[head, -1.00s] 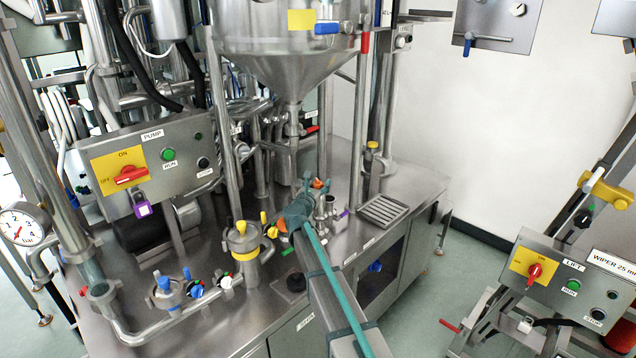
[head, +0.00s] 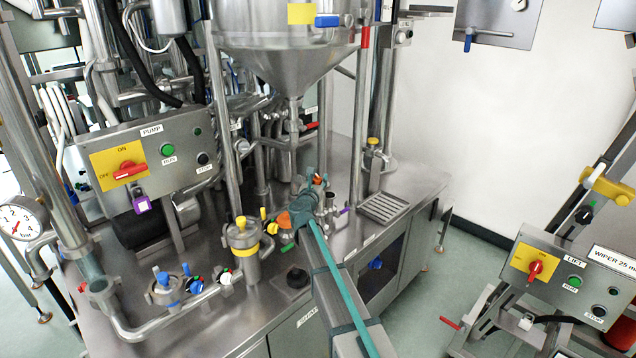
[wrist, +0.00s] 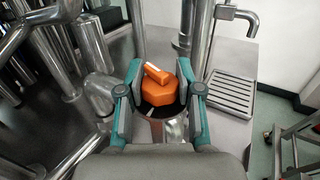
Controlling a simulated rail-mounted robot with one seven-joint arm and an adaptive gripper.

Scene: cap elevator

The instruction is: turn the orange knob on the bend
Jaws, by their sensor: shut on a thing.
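The orange knob (wrist: 158,88) shows in the wrist view between my two fingers, on top of a round metal fitting. It has a faceted body with a raised bar, which lies slanted across the top. My gripper (wrist: 159,78) is shut on the knob, one finger at each side. In the head view my gripper (head: 316,179) reaches down over the steel bench, and a small part of the orange knob (head: 318,181) shows between the fingers. My arm and hand hide most of the fitting there.
A slotted drain tray (head: 385,208) lies to the right of the knob. A steel canister with a yellow band (head: 243,248) stands to the left. Upright pipes and the hopper (head: 290,45) are close behind. A pump panel (head: 150,160) is at the left.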

